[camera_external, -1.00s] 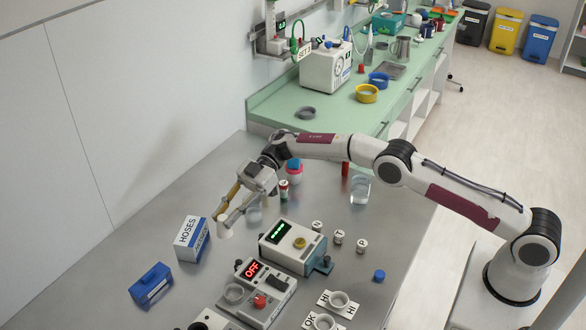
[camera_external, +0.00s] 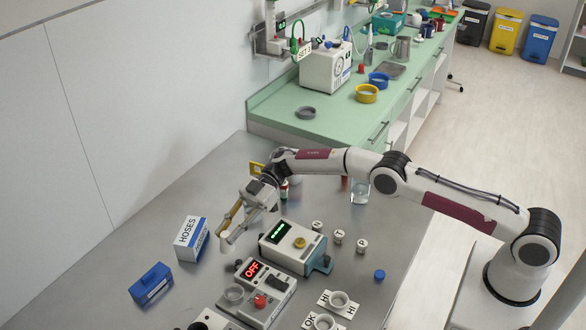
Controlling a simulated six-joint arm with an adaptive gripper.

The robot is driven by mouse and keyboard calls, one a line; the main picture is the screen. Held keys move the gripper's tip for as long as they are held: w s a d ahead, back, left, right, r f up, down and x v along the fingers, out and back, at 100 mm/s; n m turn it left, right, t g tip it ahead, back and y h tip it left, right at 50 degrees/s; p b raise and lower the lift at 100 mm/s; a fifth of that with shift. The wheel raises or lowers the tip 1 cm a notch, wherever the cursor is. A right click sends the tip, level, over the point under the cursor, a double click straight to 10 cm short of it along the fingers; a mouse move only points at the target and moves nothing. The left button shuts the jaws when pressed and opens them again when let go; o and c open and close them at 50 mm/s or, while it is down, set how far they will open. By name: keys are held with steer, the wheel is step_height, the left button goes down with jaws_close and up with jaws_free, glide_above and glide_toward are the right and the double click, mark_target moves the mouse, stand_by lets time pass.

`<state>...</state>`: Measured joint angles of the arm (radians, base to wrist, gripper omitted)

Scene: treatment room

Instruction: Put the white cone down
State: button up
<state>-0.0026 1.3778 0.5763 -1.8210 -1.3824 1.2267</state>
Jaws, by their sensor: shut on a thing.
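My gripper (camera_external: 229,230) points down and to the left over the grey table (camera_external: 105,275), between the HOSES box and the device with the green display. It is shut on the white cone (camera_external: 226,240), a small pale piece at its fingertips. The fingers hide part of the cone. I cannot tell whether the cone touches the table or hangs just above it.
The HOSES box (camera_external: 191,240) stands left of my gripper, and a blue case (camera_external: 151,284) lies farther left. The green-display device (camera_external: 293,246) and the OFF device (camera_external: 258,288) are to the right. Small labelled cylinders (camera_external: 339,237) stand beyond. Bare table lies in front of the HOSES box.

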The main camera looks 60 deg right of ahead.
steer(key=shift+f, duration=1.5)
steer(key=shift+f, duration=0.65)
steer(key=o, duration=0.7)
steer(key=shift+o, duration=0.2)
steer(key=shift+f, duration=0.1)
steer(key=shift+r, duration=0.5)
steer(key=w+v, duration=0.1)
steer(key=v, duration=1.1)
steer(key=shift+s+r, duration=0.25)
steer(key=shift+s, duration=0.25)
